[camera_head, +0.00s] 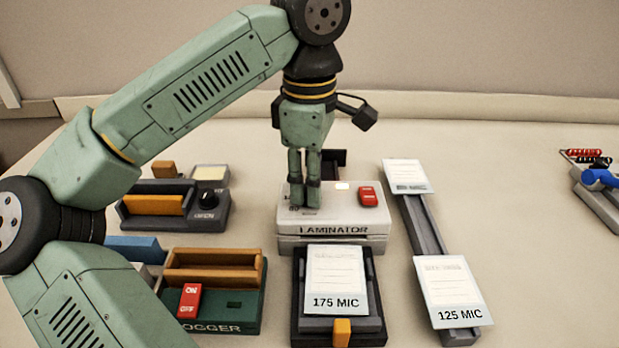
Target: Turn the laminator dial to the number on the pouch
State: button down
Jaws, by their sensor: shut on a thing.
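The white laminator (350,214) stands in the middle of the table, with its name on the front, a red switch (367,196) and a small lit window (342,186) on top. My gripper (304,199) points straight down onto the left part of its top. The fingers are close together, shut on the dial, which they hide. A small number that looks like 80 shows by the fingertips; the dial's setting cannot be read. A pouch marked 175 MIC (337,277) lies on the dark tray (338,325) directly in front of the laminator.
Another pouch, marked 125 MIC (453,290), lies on a long grey rail (424,232) to the right, with a further pouch (407,174) at its far end. A green device (235,304) with an ON/OFF switch and a grey device (176,218) with a black knob (208,198) stand left.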

dwell(0.3)
jog(key=c, duration=1.3)
grip_release()
jog(key=shift+c, duration=0.2)
jog(key=shift+r, duration=0.1)
notch_tip(320, 180, up, 12)
